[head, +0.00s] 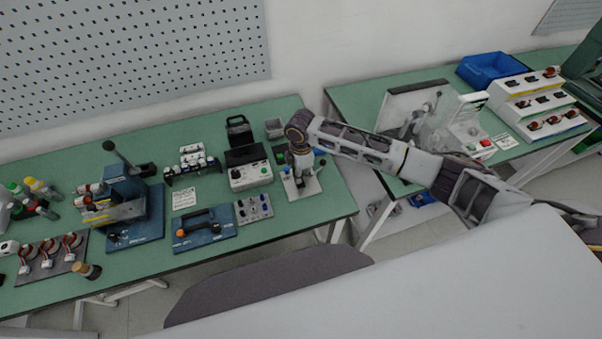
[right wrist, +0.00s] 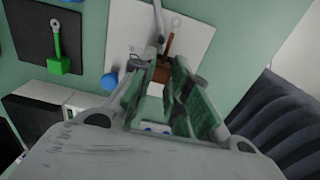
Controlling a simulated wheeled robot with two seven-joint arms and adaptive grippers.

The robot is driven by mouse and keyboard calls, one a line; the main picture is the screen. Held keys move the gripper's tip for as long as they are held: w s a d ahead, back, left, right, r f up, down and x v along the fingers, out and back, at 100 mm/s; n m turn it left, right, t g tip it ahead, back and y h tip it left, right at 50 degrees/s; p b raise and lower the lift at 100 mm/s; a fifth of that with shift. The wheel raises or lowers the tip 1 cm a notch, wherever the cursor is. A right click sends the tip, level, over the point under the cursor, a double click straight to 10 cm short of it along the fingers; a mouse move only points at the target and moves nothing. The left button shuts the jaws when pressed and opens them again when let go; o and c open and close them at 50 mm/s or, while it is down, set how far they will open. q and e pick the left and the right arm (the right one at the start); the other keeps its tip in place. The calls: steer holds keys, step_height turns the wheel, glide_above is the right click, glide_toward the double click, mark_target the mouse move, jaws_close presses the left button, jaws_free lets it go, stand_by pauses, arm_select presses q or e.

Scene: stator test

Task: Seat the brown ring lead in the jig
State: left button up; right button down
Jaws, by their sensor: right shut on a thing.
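The brown ring lead (right wrist: 161,72) shows in the right wrist view as a brown block with a thin stem and a pale ring at its far end. My right gripper (right wrist: 158,82) is shut on the block between its green pads. The ring lies over a white plate that looks like the jig (right wrist: 197,42); I cannot tell whether it touches. In the head view my right gripper (head: 301,165) points down over the jig plate (head: 296,192), and the lead is not clearly visible there. My left gripper is not in view.
A green ring lead (right wrist: 58,62) lies on a dark panel left of the plate in the wrist view. A blue round part (right wrist: 109,80) is close to my fingers. A control box (head: 250,175) and a small lead panel (head: 254,208) stand left of the jig.

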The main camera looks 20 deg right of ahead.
steer(key=shift+f+p, duration=0.1)
steer(key=shift+p, duration=0.3)
stand_by(0.5)
steer(key=shift+f, duration=0.4)
stand_by(1.0)
steer(key=shift+p, duration=0.65)
steer(key=shift+f+p, duration=0.25)
steer(key=shift+p, duration=0.1)
stand_by(0.5)
steer(key=c, duration=1.3)
jaws_free()
steer(key=shift+r, duration=0.1)
